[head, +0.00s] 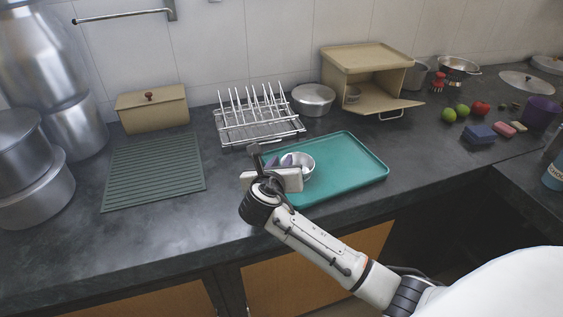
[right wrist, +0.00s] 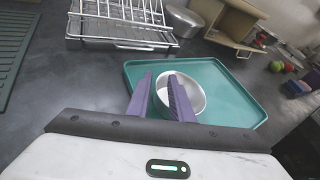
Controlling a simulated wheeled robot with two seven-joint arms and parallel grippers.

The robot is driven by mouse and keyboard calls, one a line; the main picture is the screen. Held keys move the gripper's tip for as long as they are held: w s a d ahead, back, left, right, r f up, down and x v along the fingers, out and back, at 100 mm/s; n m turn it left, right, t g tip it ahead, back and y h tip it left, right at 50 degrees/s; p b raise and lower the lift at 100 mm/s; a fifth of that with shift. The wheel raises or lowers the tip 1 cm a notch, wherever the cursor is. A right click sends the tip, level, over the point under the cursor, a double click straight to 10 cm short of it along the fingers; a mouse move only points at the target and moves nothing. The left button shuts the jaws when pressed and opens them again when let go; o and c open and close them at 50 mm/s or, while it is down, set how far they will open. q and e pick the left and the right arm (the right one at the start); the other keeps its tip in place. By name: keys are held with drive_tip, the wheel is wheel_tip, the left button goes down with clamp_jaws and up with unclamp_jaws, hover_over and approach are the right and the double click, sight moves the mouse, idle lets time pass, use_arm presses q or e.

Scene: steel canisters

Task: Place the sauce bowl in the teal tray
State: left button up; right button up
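A small steel bowl (head: 307,167), which I take as the sauce bowl, is at the left part of the teal tray (head: 354,169). In the right wrist view the bowl (right wrist: 196,97) appears upright over the tray's left end; I cannot tell whether its base touches the tray. My right gripper (head: 279,161) is at the bowl's left side. Its two purple fingers (right wrist: 161,88) stand apart with a visible gap, overlapping the bowl's left part and hiding some of its rim. My left gripper is not in view.
A wire dish rack (head: 260,128) and a lidded steel pot (head: 313,98) stand behind the tray. A green ribbed mat (head: 152,172) lies left. The tray's right half is empty.

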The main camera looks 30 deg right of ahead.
drive_tip(key=p+v, duration=0.1)
drive_tip(key=v, duration=1.1)
drive_tip(key=shift+r, duration=0.15)
